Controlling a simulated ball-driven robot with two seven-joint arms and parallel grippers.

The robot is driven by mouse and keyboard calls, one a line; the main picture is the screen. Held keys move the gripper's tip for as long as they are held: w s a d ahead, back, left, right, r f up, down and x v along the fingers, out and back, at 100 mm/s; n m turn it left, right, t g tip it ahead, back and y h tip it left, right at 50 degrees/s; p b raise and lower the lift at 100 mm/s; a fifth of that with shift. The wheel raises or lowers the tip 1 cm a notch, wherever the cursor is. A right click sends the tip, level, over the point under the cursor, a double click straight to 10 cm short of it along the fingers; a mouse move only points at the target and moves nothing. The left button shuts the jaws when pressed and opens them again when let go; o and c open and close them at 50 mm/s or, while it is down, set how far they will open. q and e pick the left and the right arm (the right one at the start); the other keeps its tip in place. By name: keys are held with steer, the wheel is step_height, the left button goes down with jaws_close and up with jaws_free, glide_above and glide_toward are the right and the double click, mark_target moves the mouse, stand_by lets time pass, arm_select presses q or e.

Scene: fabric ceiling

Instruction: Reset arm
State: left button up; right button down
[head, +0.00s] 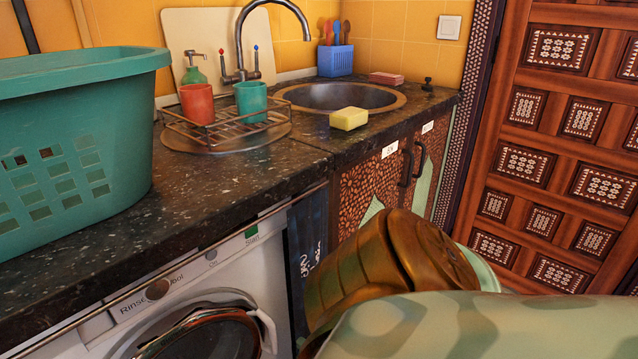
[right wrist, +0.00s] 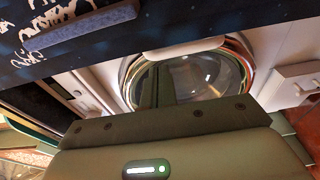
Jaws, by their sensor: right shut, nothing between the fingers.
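My right arm (head: 420,270) comes in at the bottom right of the head view, with a bronze joint and a pale green link in front of the cabinet. Its fingertips cannot be made out there. In the right wrist view my right gripper (right wrist: 163,85) is shut and empty, its fingers in front of the washing machine's round door (right wrist: 205,78). I cannot tell how far they are from the door. My left arm and gripper are not in view.
A dark speckled counter (head: 225,185) runs above the washing machine (head: 190,290). On it are a teal basket (head: 75,130), a rack with a red cup (head: 197,103) and a green cup (head: 250,101), and a yellow sponge (head: 349,118) by the sink (head: 345,96). A carved wooden door (head: 560,150) stands right.

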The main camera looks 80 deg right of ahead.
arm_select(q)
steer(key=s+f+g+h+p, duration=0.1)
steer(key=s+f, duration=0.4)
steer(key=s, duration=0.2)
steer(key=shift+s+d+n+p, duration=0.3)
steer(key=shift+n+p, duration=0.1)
arm_select(e)
steer(key=v, duration=1)
steer(key=shift+s, duration=0.15)
